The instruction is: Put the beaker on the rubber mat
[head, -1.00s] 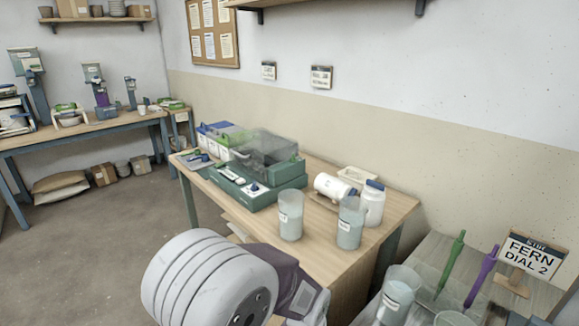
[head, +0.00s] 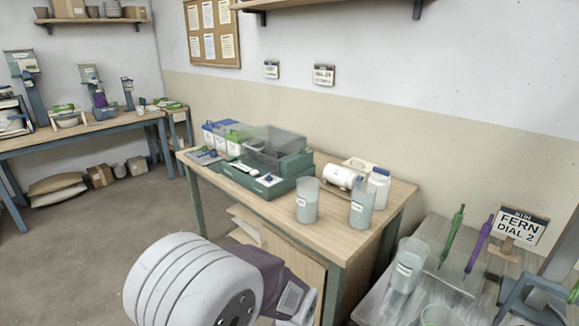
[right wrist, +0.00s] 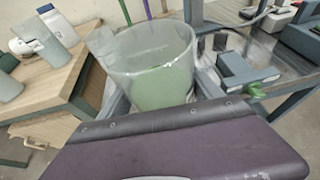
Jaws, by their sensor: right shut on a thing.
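A clear beaker with green inside (right wrist: 150,72) stands large in the right wrist view, just beyond my purple right gripper (right wrist: 185,145). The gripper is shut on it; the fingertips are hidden. In the head view only the top of this beaker (head: 440,316) shows at the bottom edge. Another labelled beaker (head: 405,265) stands on the grey table. Two more beakers, one (head: 307,200) left of the other (head: 361,203), stand on the wooden table. Part of an arm of mine shows at the bottom, but the left gripper does not. I cannot make out a rubber mat.
The grey table (head: 382,300) also has a green tool (head: 452,235), a purple tool (head: 479,245) and a sign reading FERN DIAL 2 (head: 520,226). A blue-grey frame (head: 540,285) is at the right. The wooden table (head: 345,235) carries bottles and a green case (head: 262,180).

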